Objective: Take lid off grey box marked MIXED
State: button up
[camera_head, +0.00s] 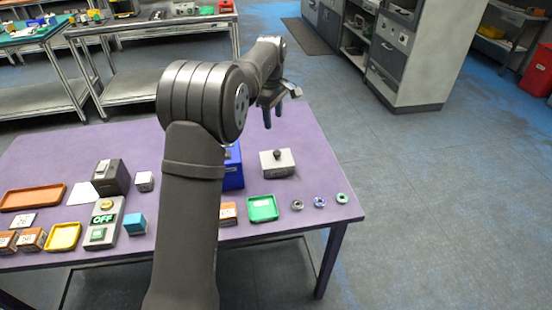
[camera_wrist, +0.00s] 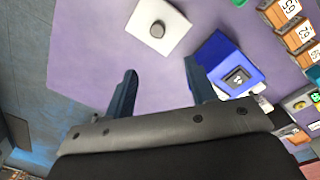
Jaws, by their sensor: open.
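A light grey box (camera_head: 277,163) with a grey lid and a dark round knob on top stands on the purple table, right of my arm. No marking on it is readable. In the wrist view its lid (camera_wrist: 145,17) and the knob (camera_wrist: 157,29) show near the top edge, in line with the gap between my fingers. My gripper (camera_head: 272,117) hangs above the table behind the box in the head view, apart from it. Its two dark blue fingers (camera_wrist: 160,80) are open with nothing between them.
A blue box (camera_head: 233,168) stands just left of the grey box, partly hidden by my arm. A green tray (camera_head: 262,208) and several metal rings (camera_head: 320,202) lie at the front right. A grey OFF device (camera_head: 105,222) stands further left. The table's right edge is close.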

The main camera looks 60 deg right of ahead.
jog(key=m, duration=0.4)
jog(key=m+h, duration=0.1)
jog(key=m, duration=1.4)
send_near(276, 152)
jog(key=f, duration=0.6)
jog(key=d+f, duration=0.1)
jog(key=f, duration=0.1)
jog(key=shift+s+d+f, duration=0.1)
jog(key=shift+s+f, duration=0.05)
jog(key=shift+f, duration=0.25)
jog(key=c, duration=1.1)
